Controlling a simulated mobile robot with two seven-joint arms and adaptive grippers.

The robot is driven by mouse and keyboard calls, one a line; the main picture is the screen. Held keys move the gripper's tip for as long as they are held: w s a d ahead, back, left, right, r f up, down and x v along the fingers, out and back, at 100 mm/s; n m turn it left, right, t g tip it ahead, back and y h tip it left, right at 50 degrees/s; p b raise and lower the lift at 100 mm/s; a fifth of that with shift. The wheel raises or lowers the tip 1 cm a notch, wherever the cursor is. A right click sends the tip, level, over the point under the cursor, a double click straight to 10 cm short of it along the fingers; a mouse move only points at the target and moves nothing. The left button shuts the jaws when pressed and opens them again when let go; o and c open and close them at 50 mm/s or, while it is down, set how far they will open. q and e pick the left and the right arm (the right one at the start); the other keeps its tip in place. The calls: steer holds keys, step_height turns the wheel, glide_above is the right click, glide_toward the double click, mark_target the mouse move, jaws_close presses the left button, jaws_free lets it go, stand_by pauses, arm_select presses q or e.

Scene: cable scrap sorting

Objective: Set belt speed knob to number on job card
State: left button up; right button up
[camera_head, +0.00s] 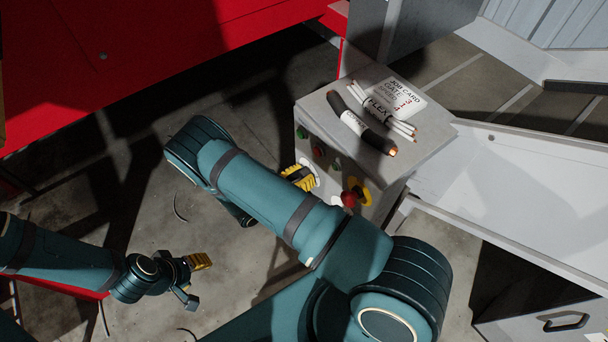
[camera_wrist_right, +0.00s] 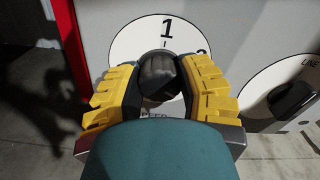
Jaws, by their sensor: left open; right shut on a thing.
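The belt speed knob (camera_wrist_right: 158,75) is dark and sits on a white dial (camera_wrist_right: 128,45) on the grey control box (camera_head: 437,150). The dial shows a 1 at the top, a partly covered numeral at right and part of "SPEED" below. My right gripper (camera_wrist_right: 160,92) is shut on the knob, a yellow finger on each side; it also shows in the head view (camera_head: 299,177). I cannot tell where the knob points. My left gripper (camera_head: 194,281) is open and empty, low at left.
A dark cable piece (camera_head: 362,124) and a bundle of white cables (camera_head: 385,112) lie by the card. A second dial (camera_wrist_right: 285,90) marked "LINE" is right of the knob. A red mushroom button (camera_head: 348,199) sits on the box front. A white tray (camera_head: 520,190) stands right.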

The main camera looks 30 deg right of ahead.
steer(key=n, duration=0.5)
steer(key=shift+n+b, duration=0.3)
steer(key=shift+b, duration=0.05)
jaws_close()
steer(key=n, duration=1.1)
steer(key=shift+n, duration=0.4)
steer(key=n, duration=0.5)
steer(key=shift+n, duration=0.4)
steer(key=o, duration=1.2)
jaws_free()
